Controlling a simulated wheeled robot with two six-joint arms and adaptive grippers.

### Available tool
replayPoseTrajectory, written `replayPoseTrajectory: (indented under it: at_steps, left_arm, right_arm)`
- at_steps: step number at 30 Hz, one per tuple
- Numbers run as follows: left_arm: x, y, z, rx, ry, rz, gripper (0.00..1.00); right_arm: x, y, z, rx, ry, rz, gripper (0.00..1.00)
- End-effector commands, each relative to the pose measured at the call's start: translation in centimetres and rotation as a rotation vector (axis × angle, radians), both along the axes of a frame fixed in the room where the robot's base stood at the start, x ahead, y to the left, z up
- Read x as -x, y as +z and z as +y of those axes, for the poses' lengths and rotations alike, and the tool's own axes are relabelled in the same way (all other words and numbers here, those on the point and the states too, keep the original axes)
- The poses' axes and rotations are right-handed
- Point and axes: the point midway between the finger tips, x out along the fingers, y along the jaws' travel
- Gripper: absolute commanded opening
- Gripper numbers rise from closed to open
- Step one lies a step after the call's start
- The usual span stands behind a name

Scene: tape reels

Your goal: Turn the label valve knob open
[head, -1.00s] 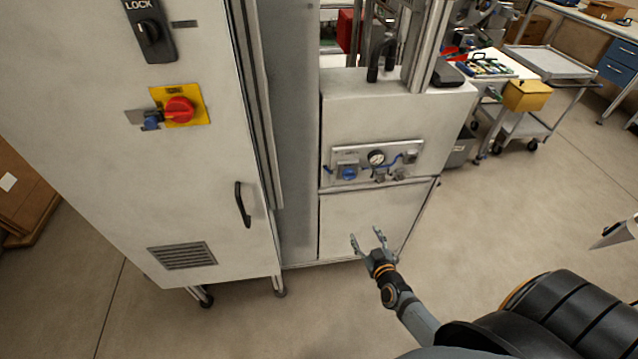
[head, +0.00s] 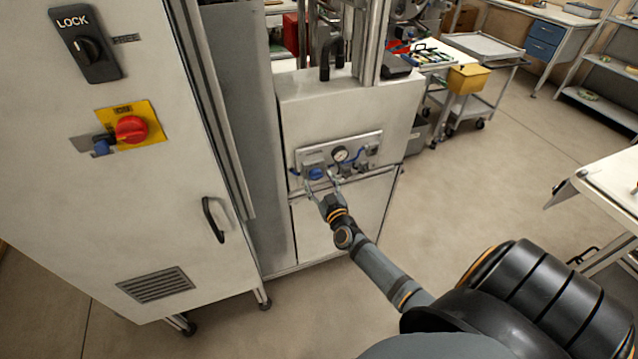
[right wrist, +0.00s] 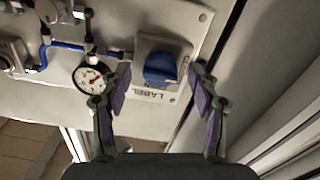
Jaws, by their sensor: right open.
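The label valve knob (right wrist: 160,69) is blue and sits on a square plate marked LABEL in the right wrist view. In the head view the knob (head: 316,173) is at the left end of the small pneumatic panel (head: 362,141). My right gripper (head: 321,189) is open just below and in front of the knob. In the right wrist view the fingers of my right gripper (right wrist: 158,80) stand on either side of the knob, apart from it, with nothing held. My left gripper is not in view.
A round gauge (right wrist: 91,77) sits beside the knob, close to one finger, with blue tubing (right wrist: 66,46) beyond it. A tall white cabinet (head: 150,230) with a red switch (head: 131,129) stands left. Open floor (head: 480,190) lies to the right.

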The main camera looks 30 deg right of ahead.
Motion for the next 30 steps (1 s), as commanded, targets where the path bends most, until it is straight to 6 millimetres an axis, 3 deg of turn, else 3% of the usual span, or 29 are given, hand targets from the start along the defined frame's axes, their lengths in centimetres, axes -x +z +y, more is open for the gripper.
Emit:
replayPoseTrajectory:
  at_steps: [10,22,30]
  left_arm:
    - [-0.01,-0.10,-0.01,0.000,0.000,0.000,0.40]
    - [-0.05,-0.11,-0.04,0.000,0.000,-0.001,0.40]
    - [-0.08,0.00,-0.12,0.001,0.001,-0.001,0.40]
  right_arm:
    - [-0.55,0.01,-0.12,0.000,0.001,0.001,0.60]
    - [-0.52,0.00,-0.11,0.000,0.001,0.001,0.07]
    - [-0.52,0.02,-0.09,-0.030,0.001,-0.006,0.07]
